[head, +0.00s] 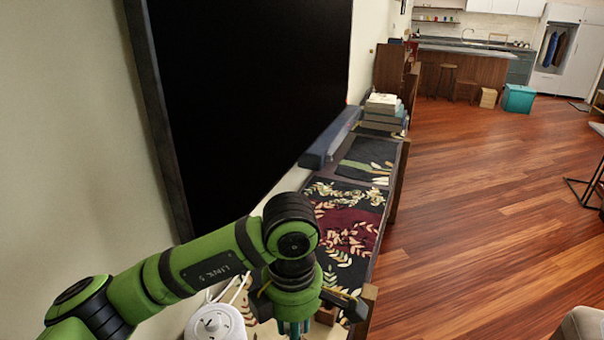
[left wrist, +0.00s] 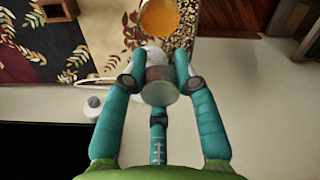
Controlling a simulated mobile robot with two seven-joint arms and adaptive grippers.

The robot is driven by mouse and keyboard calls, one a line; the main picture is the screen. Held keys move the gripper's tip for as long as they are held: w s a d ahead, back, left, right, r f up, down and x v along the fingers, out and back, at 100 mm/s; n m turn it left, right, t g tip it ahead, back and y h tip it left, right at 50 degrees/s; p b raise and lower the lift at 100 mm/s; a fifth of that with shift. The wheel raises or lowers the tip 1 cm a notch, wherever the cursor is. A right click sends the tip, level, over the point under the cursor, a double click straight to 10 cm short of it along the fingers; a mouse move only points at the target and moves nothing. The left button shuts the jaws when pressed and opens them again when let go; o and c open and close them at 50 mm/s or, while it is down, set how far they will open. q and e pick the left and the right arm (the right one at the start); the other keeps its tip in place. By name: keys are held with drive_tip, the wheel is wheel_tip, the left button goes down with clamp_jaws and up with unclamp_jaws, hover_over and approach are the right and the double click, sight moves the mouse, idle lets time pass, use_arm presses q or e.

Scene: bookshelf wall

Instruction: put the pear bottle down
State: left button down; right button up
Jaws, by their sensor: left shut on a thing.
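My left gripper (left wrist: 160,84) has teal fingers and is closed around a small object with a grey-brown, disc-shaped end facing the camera. I take this to be the pear bottle (left wrist: 159,93); the fingers and its own top hide most of its body. In the head view my left gripper (head: 293,328) points down over the near end of the long cabinet, cut by the bottom edge, and the bottle cannot be made out there. I cannot tell whether the bottle touches the surface below. My right gripper is in neither view.
An orange round item (left wrist: 159,18) sits just beyond the fingers. The cabinet bears patterned dark and red cloth (head: 345,228), a soundbar (head: 329,139) and stacked books (head: 382,108). A large black screen (head: 245,90) stands alongside.

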use_arm(q)
drive_tip(key=s+a+f+m, duration=0.2)
drive_tip(key=a+m, duration=1.4)
drive_tip(key=m, duration=0.3)
drive_tip(key=shift+a, duration=0.4)
drive_tip(key=shift+w+r, duration=0.1)
drive_tip(key=shift+w, duration=0.05)
